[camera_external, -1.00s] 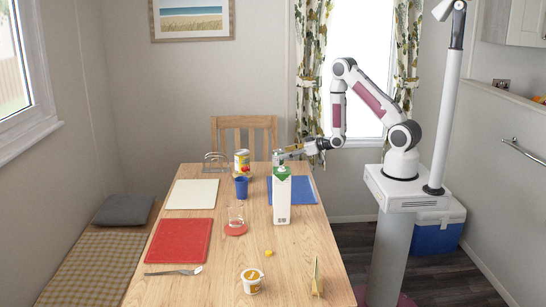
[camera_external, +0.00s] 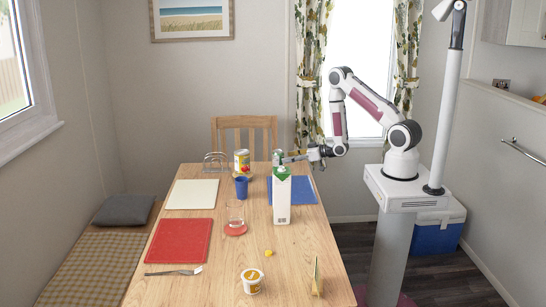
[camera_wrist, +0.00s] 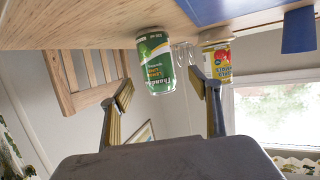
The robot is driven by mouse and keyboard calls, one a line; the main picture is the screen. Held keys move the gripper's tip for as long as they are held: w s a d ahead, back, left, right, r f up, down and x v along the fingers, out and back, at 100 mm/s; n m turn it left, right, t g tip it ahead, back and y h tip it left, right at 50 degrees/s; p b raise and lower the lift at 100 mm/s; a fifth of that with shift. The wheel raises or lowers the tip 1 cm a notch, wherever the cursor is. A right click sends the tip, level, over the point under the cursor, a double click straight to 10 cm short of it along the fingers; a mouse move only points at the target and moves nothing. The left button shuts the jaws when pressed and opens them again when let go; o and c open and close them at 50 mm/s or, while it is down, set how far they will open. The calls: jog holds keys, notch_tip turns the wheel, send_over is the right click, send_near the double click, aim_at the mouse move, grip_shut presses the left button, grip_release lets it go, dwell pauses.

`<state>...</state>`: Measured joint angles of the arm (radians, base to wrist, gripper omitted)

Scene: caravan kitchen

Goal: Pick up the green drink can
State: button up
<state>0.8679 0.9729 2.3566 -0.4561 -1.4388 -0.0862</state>
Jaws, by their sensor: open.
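The green drink can (camera_external: 278,155) stands upright at the far end of the table (camera_external: 188,258), partly hidden behind the tall white and green carton (camera_external: 282,203). In the wrist view, which is upside down, the green can (camera_wrist: 155,62) shows with its printed label beyond my fingertips, in line with the gap between them. My gripper (camera_wrist: 161,88) is open and empty, with one finger on each side of that gap. In the external view my gripper (camera_external: 290,159) is low over the table beside the can, on its right, behind the carton's top.
A yellow-and-red tin (camera_external: 242,163), a toast rack (camera_external: 215,160) and a blue cup (camera_external: 241,187) stand left of the can. A blue mat (camera_external: 303,191) lies under my gripper's side. A glass (camera_external: 235,212) stands nearer the front.

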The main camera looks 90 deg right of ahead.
aim_at(279, 159)
jog(key=shift+w+d+f, duration=0.25)
jog(key=shift+w, duration=0.4)
jog(key=shift+w, duration=0.1)
jog(key=shift+x, duration=2.5)
jog(key=shift+d+f, duration=0.15)
jog(key=c, duration=1.5)
